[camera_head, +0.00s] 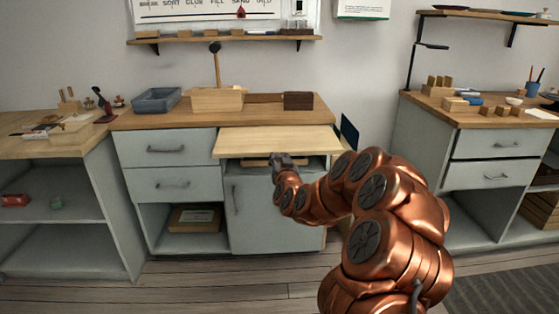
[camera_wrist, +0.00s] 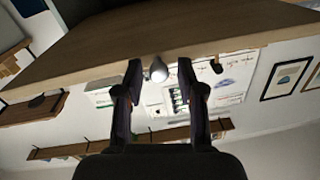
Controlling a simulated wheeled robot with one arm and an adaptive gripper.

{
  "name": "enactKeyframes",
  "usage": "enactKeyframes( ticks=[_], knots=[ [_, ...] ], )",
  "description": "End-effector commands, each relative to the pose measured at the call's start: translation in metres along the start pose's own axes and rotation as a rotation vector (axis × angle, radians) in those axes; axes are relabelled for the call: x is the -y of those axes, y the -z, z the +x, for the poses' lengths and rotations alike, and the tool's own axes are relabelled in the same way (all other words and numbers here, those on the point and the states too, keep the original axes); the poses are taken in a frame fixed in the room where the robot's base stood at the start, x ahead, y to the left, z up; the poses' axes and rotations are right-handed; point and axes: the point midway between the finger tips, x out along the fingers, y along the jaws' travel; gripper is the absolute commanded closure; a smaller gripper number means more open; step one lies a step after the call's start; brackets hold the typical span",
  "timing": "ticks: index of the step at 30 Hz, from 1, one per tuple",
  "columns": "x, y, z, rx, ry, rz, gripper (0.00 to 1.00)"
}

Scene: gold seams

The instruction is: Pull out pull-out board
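The pull-out board (camera_head: 262,139) is a pale wooden slab at the right part of the middle bench. It sticks out forward from under the worktop, above a door cabinet. In the wrist view its wooden edge (camera_wrist: 140,48) spans the top at a tilt. A small round grey knob (camera_wrist: 158,70) shows just below that edge. My gripper (camera_head: 281,160) is at the board's front edge in the head view. In the wrist view, my gripper (camera_wrist: 161,75) has its two dark fingers apart, with the knob between them. I see gaps beside the knob; contact is unclear.
A wooden block with a mallet (camera_head: 217,98), a blue-grey tray (camera_head: 157,100) and a dark block (camera_head: 298,101) stand on the worktop (camera_head: 170,118). Grey drawers (camera_head: 167,147) lie left of the board. Side benches flank it. The floor in front (camera_head: 220,280) is clear.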

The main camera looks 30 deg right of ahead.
Motion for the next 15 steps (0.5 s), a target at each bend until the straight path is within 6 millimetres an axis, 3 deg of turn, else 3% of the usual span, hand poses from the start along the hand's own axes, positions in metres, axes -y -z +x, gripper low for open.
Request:
enactKeyframes(
  ticks=[15],
  knots=[
    [0.0002,0.0,-0.0085,0.0,-0.001,0.002,0.55]
  ],
)
